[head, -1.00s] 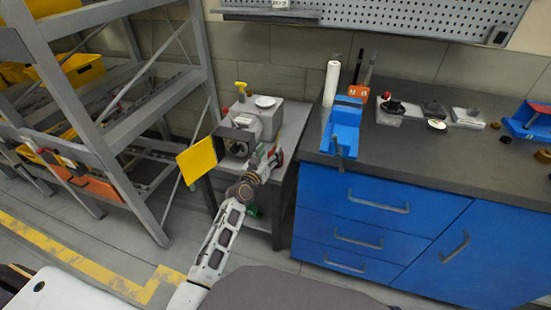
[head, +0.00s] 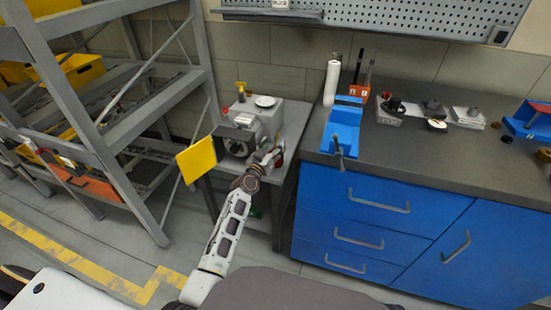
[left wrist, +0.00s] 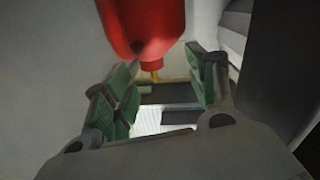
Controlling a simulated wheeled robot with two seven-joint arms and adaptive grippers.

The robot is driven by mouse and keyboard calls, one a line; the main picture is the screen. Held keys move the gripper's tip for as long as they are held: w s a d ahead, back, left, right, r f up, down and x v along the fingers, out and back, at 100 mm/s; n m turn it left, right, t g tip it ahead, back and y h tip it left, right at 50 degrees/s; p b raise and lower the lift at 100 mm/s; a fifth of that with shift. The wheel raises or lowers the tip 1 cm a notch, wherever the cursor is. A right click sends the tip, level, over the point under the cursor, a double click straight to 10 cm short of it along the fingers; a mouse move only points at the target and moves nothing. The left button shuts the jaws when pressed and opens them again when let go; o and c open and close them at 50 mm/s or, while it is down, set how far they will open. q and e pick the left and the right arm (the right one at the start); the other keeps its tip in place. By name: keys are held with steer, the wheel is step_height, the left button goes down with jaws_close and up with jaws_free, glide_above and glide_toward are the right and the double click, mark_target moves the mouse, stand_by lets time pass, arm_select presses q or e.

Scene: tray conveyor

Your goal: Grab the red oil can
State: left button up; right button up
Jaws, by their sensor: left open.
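The red oil can (left wrist: 145,25) shows at the top middle of the left wrist view, with a short yellowish tip at its lower end. Its upper part is cut off by the frame edge. My left gripper (left wrist: 165,62) is open, its two green-padded fingers apart on either side below the can, with nothing held between them. In the head view my left gripper (head: 268,156) is over the small grey table beside the grey machine. A bit of red (head: 279,158) shows at its fingers, mostly hidden by them. My right gripper is not in view.
The grey machine (head: 265,118) with a yellow plate (head: 197,160) stands just left of the gripper. A blue-drawer workbench (head: 400,165) with a blue vise (head: 343,128) is close on the right. A metal shelf (head: 150,110) stands left.

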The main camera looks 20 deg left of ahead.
arm_select(q)
steer(key=shift+w+d, duration=0.1)
steer(key=shift+w, duration=0.9)
steer(key=shift+s, duration=0.1)
jaws_close()
